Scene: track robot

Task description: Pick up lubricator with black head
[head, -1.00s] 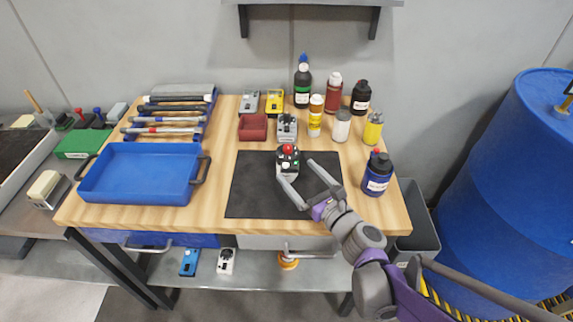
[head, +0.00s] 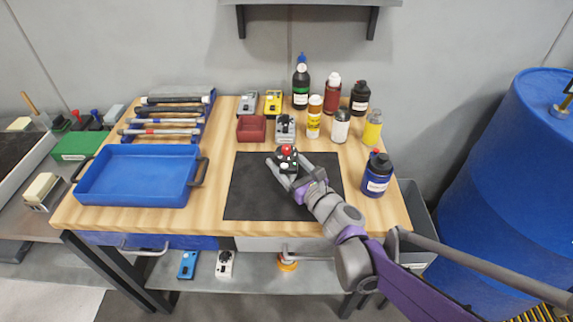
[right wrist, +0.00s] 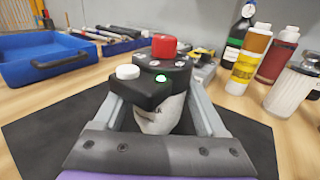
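The lubricator with a black head (head: 287,158) and a red cap stands upright on the black mat. In the right wrist view its head (right wrist: 150,87) carries a white knob and a lit green light, above a pale body. My right gripper (head: 287,169) is low over the mat with its fingers on either side of the lubricator. In the wrist view the fingers (right wrist: 158,112) look apart from the body, with a gap showing. The fingertips are partly hidden by the head. My left gripper is not in view.
Several bottles stand at the back right, and a blue bottle (head: 377,175) at the right. A blue tray (head: 140,176) lies left. The mat's left part is clear.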

